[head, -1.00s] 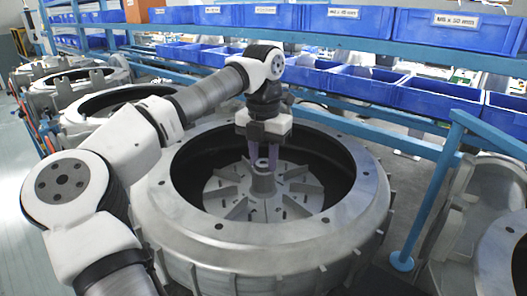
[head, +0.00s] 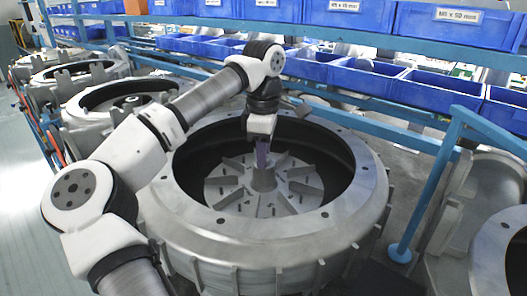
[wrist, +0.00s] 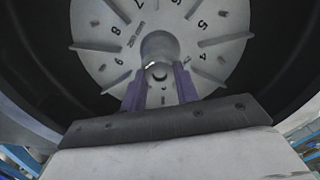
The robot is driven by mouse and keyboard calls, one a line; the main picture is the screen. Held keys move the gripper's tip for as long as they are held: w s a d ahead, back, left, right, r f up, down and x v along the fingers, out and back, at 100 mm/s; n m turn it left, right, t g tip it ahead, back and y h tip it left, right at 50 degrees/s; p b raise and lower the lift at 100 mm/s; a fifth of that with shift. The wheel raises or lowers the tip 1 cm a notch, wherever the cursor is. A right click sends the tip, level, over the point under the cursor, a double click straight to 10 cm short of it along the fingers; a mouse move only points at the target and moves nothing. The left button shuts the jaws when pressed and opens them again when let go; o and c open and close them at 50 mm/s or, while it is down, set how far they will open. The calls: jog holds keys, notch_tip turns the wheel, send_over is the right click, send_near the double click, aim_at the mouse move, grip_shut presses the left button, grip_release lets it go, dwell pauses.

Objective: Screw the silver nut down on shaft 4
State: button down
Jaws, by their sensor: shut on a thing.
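My gripper (head: 263,162) reaches down into the large grey blower housing (head: 182,226), over the centre of the finned wheel (head: 226,194). In the wrist view, its two purple fingers (wrist: 158,82) are shut on the small silver nut (wrist: 158,71) at the top of the central hub. The hub (head: 263,183) stands upright in the middle of the wheel, below the fingertips. In the head view the fingers hide the nut. How far the nut sits down on the shaft cannot be told.
Several similar housings (head: 88,122) stand in a row at the left. Blue bins (head: 440,93) fill the shelves behind. A blue rail post (head: 428,190) and another housing (head: 500,250) stand close on the right. The housing's dark inner wall surrounds my gripper.

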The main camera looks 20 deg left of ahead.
jog(key=m, duration=0.6)
jog(key=c, duration=1.3)
grip_release()
jog(key=n, duration=0.5)
jog(key=shift+n+b, duration=0.4)
jog(key=n+b, duration=0.1)
jog(key=n, duration=0.5)
jog(key=shift+n, duration=0.3)
jog(key=n+b, duration=0.1)
jog(key=n, duration=0.5)
jog(key=shift+n, duration=0.3)
jog(key=n+b, duration=0.1)
jog(key=n, duration=0.5)
